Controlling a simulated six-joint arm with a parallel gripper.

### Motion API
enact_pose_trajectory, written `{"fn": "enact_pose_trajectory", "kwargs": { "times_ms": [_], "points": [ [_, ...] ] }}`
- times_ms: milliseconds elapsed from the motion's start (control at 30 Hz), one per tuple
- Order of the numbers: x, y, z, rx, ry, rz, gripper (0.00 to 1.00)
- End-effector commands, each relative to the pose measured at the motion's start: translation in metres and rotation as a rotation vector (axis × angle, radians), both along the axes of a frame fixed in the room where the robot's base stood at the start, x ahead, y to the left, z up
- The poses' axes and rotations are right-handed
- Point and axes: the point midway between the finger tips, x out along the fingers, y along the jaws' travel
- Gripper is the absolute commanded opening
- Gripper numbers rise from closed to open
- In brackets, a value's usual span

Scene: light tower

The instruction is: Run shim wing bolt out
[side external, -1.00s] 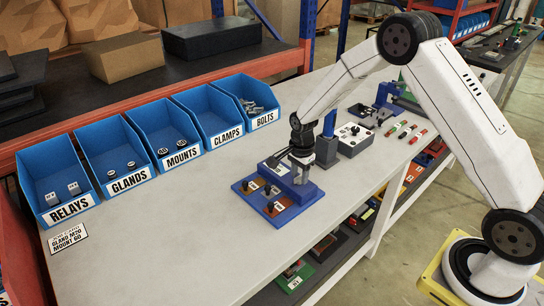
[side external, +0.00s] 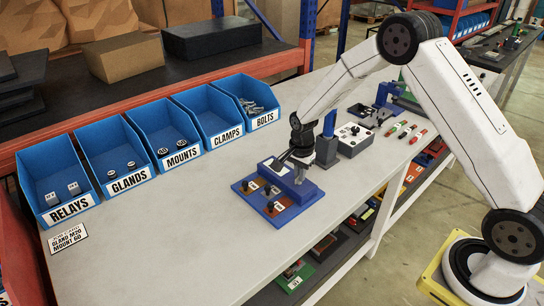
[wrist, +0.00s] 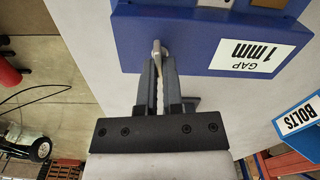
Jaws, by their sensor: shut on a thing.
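The small metal wing bolt (wrist: 157,48) shows at the edge of a blue fixture labelled "GAP 1 mm" (wrist: 165,36) in the wrist view. My gripper (wrist: 158,58) is shut on the wing bolt, with its two dark fingers close together around it. In the side view, my gripper (side external: 299,174) is low at the right part of the blue fixture (side external: 312,191). The bolt is too small to make out there, and its shank is hidden in both views.
Labelled blue bins (side external: 172,135) line the back left.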

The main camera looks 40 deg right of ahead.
Motion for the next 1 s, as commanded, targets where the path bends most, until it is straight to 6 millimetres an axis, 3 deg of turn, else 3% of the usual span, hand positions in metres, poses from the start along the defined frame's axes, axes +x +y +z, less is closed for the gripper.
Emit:
{"fn": "enact_pose_trajectory", "kwargs": {
  "times_ms": [1000],
  "points": [
    [-0.0002, 0.0000, -0.0008, 0.000, 0.000, 0.940, 0.00]
  ]
}}
